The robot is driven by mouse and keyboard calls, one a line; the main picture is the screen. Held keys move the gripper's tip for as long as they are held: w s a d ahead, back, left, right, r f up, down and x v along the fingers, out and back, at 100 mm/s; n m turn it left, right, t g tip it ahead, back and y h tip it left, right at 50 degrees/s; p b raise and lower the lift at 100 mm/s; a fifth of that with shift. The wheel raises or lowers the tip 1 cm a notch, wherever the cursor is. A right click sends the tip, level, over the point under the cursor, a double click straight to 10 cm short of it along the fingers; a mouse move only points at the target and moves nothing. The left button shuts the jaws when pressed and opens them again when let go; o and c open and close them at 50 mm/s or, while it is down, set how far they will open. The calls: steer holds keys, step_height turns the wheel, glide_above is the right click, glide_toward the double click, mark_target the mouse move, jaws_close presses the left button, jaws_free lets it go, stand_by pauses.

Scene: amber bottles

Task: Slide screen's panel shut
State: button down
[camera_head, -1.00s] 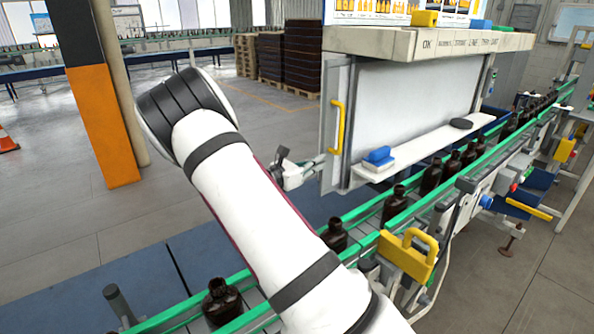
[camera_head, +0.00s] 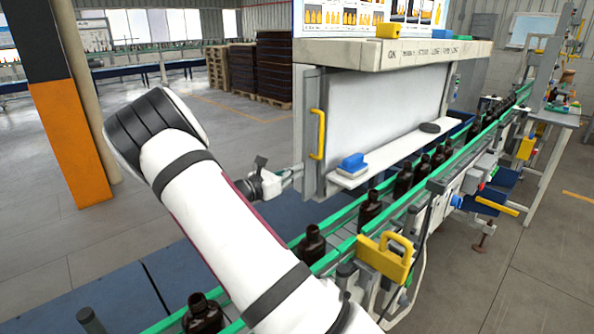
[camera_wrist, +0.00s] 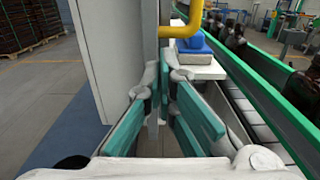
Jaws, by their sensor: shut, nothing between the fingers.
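The screen is a large white board (camera_head: 385,110) in a grey frame under a cream ledge. Its grey panel edge (camera_head: 310,160) stands at the left side and carries a yellow upright handle (camera_head: 317,135). In the wrist view the white panel face (camera_wrist: 112,55) fills the upper left, and the yellow handle (camera_wrist: 187,22) shows at the top. My gripper (camera_head: 296,174) is low beside the panel's left edge, below the handle. In the wrist view its teal-padded fingers (camera_wrist: 166,98) are shut and empty, by the panel's lower edge. Whether they touch the panel is unclear.
A conveyor with green rails (camera_head: 345,215) carries several dark bottles (camera_head: 370,208) past the screen. A white shelf (camera_head: 400,152) with a blue block (camera_head: 352,162) lies below the board. A yellow bracket (camera_head: 385,256) stands at the front. Open floor lies left of the screen.

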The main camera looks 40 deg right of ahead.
steer(key=a+b, duration=0.1)
steer(key=a, duration=1.1)
